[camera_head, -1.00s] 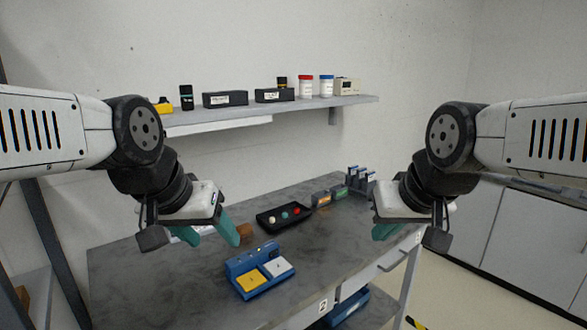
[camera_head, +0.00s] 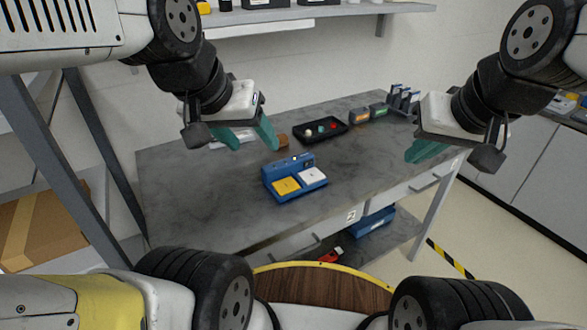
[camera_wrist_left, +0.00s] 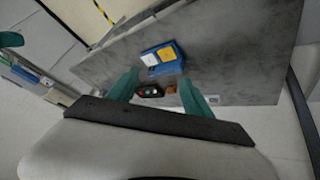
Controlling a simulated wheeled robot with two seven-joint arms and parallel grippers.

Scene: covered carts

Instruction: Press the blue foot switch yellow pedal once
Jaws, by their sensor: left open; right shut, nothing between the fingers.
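The blue foot switch (camera_head: 270,172) rests on the grey table, with a yellow pedal (camera_head: 286,186) on its left and a white pedal (camera_head: 312,175) on its right. It also shows in the left wrist view (camera_wrist_left: 175,68), where its yellow pedal (camera_wrist_left: 166,53) is unobstructed. My left gripper (camera_head: 250,137) is open and empty, up and to the left of the switch in the head view and apart from it. My right gripper (camera_head: 424,149) is shut and empty, above the table's right part, well away from the switch.
A black tray (camera_head: 337,134) with several small coloured pieces lies behind the switch. A small brown block (camera_head: 283,141) is near it. Small boxes and a rack (camera_head: 402,103) stand at the back right. The table (camera_head: 215,208) is clear around the switch's front and left.

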